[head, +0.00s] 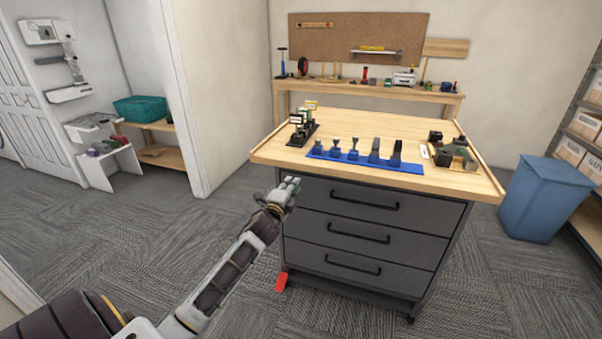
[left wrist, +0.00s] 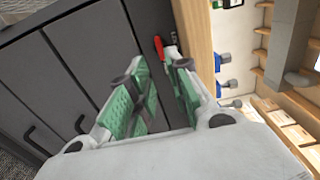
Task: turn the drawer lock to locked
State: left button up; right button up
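The grey drawer cabinet (head: 375,231) has three drawers with black bar handles and a wooden top. In the left wrist view, a small red piece (left wrist: 158,47), possibly the lock's key or lever, sits on the dark drawer front close to the wooden edge. Its turn position is too small to tell. My left gripper (head: 291,186) is at the cabinet's upper left front corner and hides that spot in the head view. In the wrist view its green-padded fingers (left wrist: 157,62) are apart, with the red piece just beyond the gap. My right gripper is out of view.
The wooden top (head: 330,121) holds a blue rack (head: 365,167) of tools and other small items. A red tag (head: 281,282) shows low by the cabinet's left front. A blue bin (head: 542,200) stands at right. The carpet in front is clear.

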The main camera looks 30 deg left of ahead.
pick_arm(q)
jog(key=shift+b+x, duration=0.7)
jog(key=shift+x, duration=4.25)
jog(key=shift+w+a, duration=0.15)
jog(key=shift+w, duration=0.1)
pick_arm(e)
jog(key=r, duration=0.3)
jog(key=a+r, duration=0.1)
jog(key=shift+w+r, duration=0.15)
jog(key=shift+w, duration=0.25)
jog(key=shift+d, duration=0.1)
pick_arm(q)
grip_shut()
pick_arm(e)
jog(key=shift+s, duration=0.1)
